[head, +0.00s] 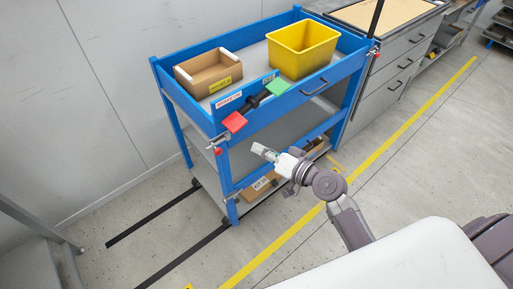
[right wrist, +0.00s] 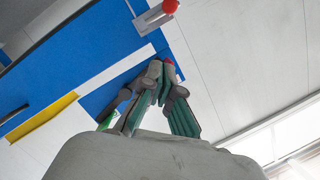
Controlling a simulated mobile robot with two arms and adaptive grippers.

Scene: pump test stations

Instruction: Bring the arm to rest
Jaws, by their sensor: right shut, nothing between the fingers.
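My right gripper (head: 259,149) is in front of the blue cart (head: 340,72) in the head view, at the end of my arm coming from the lower right. It is shut and empty. In the right wrist view its fingertips (right wrist: 160,68) meet, with the blue cart frame and a red knob (right wrist: 170,6) beyond them. I cannot tell from these views how far the fingers are from the cart. My left gripper is not in view.
The cart bears a yellow bin (head: 303,48), a cardboard box (head: 208,74), and a red plate (head: 234,122) and green plate (head: 278,87) at its edge. A grey drawer cabinet (head: 398,70) stands right of it. Floor with a yellow line (head: 270,248) is clear in front.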

